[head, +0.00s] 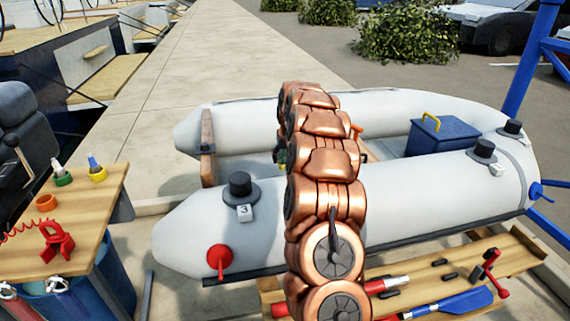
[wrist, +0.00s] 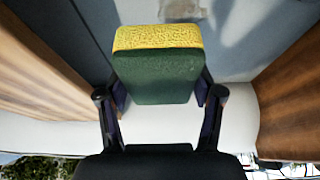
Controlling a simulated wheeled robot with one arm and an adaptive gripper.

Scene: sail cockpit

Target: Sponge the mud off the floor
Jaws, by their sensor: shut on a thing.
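A sponge (wrist: 155,75), dark green with a yellow layer at its far end, sits between the two fingers of my gripper (wrist: 160,92) in the wrist view. My gripper is shut on it and holds it over a blue-grey floor (wrist: 262,22). A paler greyish patch (wrist: 183,10) lies on the floor beyond the sponge, at the top edge; I cannot tell if it is mud. Whether the sponge touches the floor is unclear. In the head view my copper-coloured arm reaches over the grey inflatable boat (head: 420,185) and hides most of the gripper and boat floor.
Brown wooden boards (wrist: 35,75) flank the floor in the wrist view. A blue box with a yellow handle (head: 443,137) stands at the boat's right. A wooden bench (head: 520,255) with tools is in front. A wooden table (head: 85,220) with bottles stands at left.

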